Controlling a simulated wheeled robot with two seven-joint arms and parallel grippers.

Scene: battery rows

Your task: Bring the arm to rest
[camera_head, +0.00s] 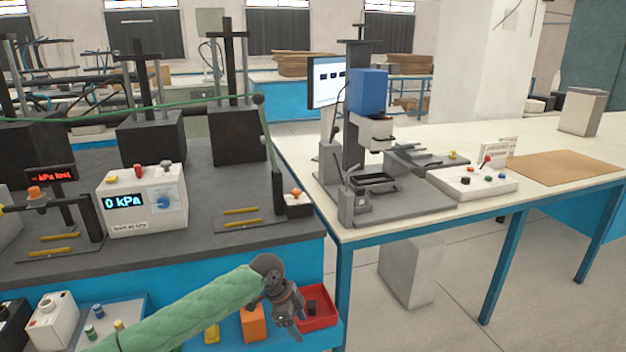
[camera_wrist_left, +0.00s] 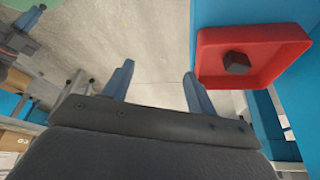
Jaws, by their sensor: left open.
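My left arm, in a green sleeve, reaches in from the lower left of the head view. My left gripper (camera_head: 290,312) hangs at the front of the blue bench, just left of a red tray. In the left wrist view its two blue-grey fingers (camera_wrist_left: 158,88) stand apart with nothing between them, over bare floor. The red tray (camera_wrist_left: 285,78) is to the right of the fingers and apart from them; a dark block (camera_wrist_left: 237,63) lies in it.
A low shelf holds an orange block (camera_head: 253,324) and the red tray (camera_head: 331,318). Above it is the dark bench top (camera_head: 190,232) with a 0 kPa box (camera_head: 143,200). A white table (camera_head: 430,210) with a blue press device (camera_head: 368,92) stands right.

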